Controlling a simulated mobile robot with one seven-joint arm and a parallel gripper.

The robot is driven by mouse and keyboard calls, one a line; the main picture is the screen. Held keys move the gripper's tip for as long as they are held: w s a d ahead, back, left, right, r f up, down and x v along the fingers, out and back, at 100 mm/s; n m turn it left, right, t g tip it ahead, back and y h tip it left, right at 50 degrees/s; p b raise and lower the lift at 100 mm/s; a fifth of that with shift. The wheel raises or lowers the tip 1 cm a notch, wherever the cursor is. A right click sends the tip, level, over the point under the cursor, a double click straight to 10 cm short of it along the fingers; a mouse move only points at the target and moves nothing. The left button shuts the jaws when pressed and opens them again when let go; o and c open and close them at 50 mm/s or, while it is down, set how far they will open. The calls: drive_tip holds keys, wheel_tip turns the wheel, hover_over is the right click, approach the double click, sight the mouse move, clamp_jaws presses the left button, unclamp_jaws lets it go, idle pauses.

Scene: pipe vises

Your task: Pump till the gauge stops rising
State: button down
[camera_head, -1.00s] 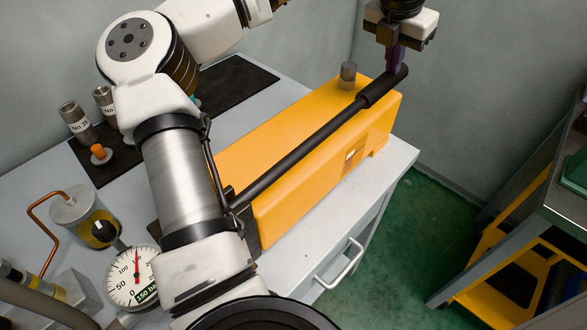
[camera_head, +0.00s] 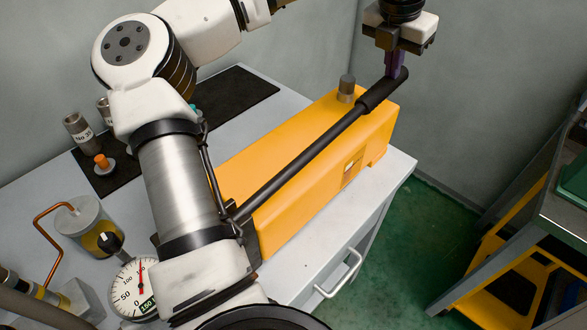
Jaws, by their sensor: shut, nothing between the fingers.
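A yellow hand pump (camera_head: 320,165) stands on the grey bench. Its long black lever handle (camera_head: 305,155) slants up from a pivot near my arm to a thick grip at the upper right. My gripper (camera_head: 395,72) is shut, with purple fingers pointing down at the grip's end. The fingertips seem to meet the grip from above, but contact is not clear. The round white gauge (camera_head: 128,300) is at lower left. Its red needle points nearly straight up, past the 100 mark. My arm covers the gauge's right part and the lever's pivot area.
Labelled metal cylinders (camera_head: 78,130) and an orange-topped piece (camera_head: 101,162) sit on a black mat (camera_head: 240,92). A shelved cart (camera_head: 530,240) stands at right.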

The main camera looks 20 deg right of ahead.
drive_tip(key=shift+w+p+v, duration=0.2)
drive_tip(key=shift+p+v, duration=0.55)
drive_tip(key=shift+v, duration=1)
drive_tip(key=w+p+v, duration=0.1)
drive_tip(key=p+v, duration=0.3)
drive_tip(key=v, duration=0.3)
drive_tip(key=shift+s+r+p, duration=0.35)
drive_tip(key=shift+s+r, duration=0.05)
drive_tip(key=shift+s, duration=0.15)
